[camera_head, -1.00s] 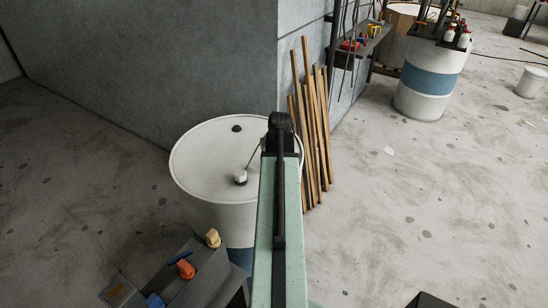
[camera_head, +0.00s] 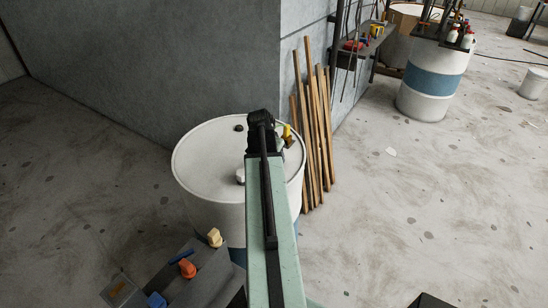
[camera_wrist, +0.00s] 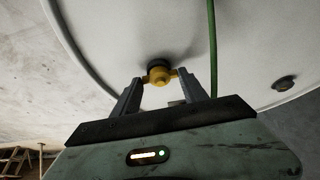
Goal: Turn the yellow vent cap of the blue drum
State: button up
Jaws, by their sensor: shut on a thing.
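The drum (camera_head: 205,160) is white with a blue band low on its side, and stands beside the grey wall. The yellow vent cap (camera_wrist: 158,76) sits on a dark round base on the drum lid, with small lugs at its sides. In the head view the yellow cap (camera_head: 287,131) shows just right of my arm's dark end, partly hidden. My gripper (camera_wrist: 160,82) is shut on the cap, with one finger at each side of it. The drum lid (camera_wrist: 125,35) fills much of the wrist view.
A dark bung (camera_wrist: 285,84) and a green line (camera_wrist: 213,45) show on the lid. A pale fitting (camera_head: 240,175) is partly behind my arm. Wooden sticks (camera_head: 315,125) lean on the wall close right of the drum. Open floor (camera_head: 430,200) lies to the right.

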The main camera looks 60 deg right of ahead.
dwell(0.6)
jog(key=o, duration=1.4)
jog(key=p+v, duration=0.7)
jog(key=shift+w+a+r, duration=0.1)
jog(key=shift+a+r, duration=0.1)
jog(key=shift+r, duration=0.15)
